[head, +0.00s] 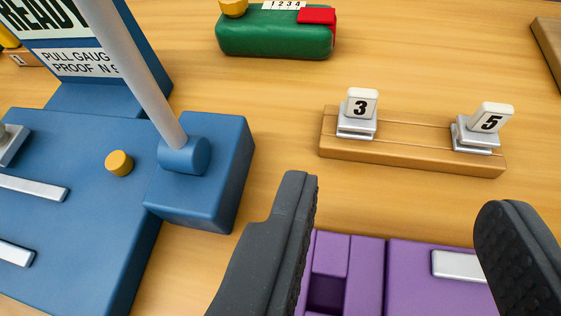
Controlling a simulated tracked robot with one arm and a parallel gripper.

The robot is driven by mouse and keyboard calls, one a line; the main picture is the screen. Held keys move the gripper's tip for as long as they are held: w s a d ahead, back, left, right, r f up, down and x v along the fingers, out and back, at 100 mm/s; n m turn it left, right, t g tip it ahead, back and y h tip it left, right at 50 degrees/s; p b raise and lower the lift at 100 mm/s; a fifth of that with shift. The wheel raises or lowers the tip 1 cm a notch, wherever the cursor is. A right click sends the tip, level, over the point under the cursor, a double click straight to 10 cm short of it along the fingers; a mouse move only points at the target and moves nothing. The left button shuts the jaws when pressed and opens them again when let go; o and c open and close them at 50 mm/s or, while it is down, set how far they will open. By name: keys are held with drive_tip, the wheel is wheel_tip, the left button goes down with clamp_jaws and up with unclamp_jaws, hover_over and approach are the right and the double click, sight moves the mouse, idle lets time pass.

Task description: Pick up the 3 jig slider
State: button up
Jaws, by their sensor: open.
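The 3 jig slider (357,113) is a silver block with a white face marked 3. It sits upright at the left end of a wooden rail (415,157). A similar slider marked 5 (478,128) sits near the rail's right end, its face tilted. My gripper (395,215) is open and empty, its two dark fingers spread wide at the bottom of the picture. The rail and both sliders lie beyond the fingertips, and the 3 slider shows above the gap between them.
A purple block (369,270) with a recess and a silver bar lies below, between the fingers. A blue machine (90,150) with a grey lever (140,80) and a yellow knob (119,163) stands at left. A green box (275,37) is at the back. Bare wood surrounds the rail.

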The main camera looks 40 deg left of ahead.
approach(365, 95)
drive_tip(key=x, duration=0.3)
drive_tip(key=shift+w+a+f, duration=0.15)
drive_tip(key=shift+a+f, duration=0.05)
drive_tip(key=shift+x, duration=2.5)
drive_tip(key=shift+d, duration=0.15)
drive_tip(key=shift+c, duration=0.4)
clamp_jaws()
